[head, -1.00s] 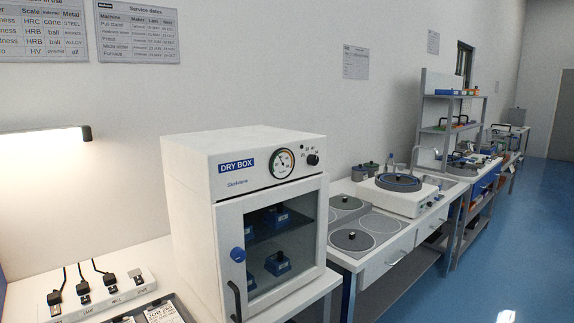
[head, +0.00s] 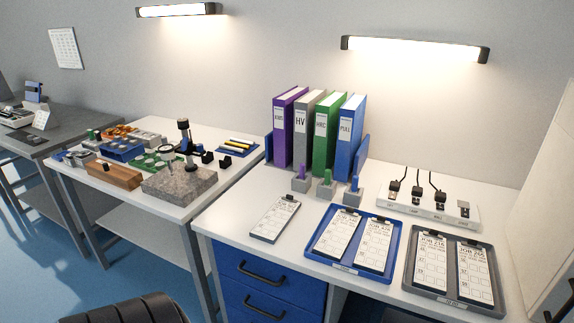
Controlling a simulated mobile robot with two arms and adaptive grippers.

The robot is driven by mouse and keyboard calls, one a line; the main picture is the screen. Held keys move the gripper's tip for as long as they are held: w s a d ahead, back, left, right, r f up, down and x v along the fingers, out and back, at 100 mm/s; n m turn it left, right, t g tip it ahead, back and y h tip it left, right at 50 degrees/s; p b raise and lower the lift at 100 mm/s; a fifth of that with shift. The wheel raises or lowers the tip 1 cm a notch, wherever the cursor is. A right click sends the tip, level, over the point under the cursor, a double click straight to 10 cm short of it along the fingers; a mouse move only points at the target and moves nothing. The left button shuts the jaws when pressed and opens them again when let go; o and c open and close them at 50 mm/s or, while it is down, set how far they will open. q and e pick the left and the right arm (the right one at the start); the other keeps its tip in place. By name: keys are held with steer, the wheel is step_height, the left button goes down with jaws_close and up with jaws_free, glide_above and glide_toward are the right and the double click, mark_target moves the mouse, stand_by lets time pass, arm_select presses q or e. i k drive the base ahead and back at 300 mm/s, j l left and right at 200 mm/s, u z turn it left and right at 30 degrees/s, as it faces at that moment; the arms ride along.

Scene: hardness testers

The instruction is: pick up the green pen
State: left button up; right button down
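A green pen (head: 327,178) stands upright in a small grey block (head: 325,191) on the white desk, in front of the binders. A purple pen (head: 301,172) in a like block is on its left, and a blue pen (head: 354,183) in another is on its right. Only the upper part of the green pen shows; its lower end is hidden in the block. Neither of my grippers is in view.
Purple, grey, green (head: 326,132) and blue binders stand behind the pens. A clipboard (head: 273,219), a blue tray (head: 311,250) and a grey tray (head: 409,285) lie in front. A socket strip (head: 425,212) is at right. A dark ribbed thing (head: 130,311) shows at bottom left.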

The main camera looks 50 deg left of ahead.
mark_target(328, 171)
steer(key=u, duration=1.7)
steer(key=i+j+z, duration=0.15)
steer(key=i+j, duration=0.15)
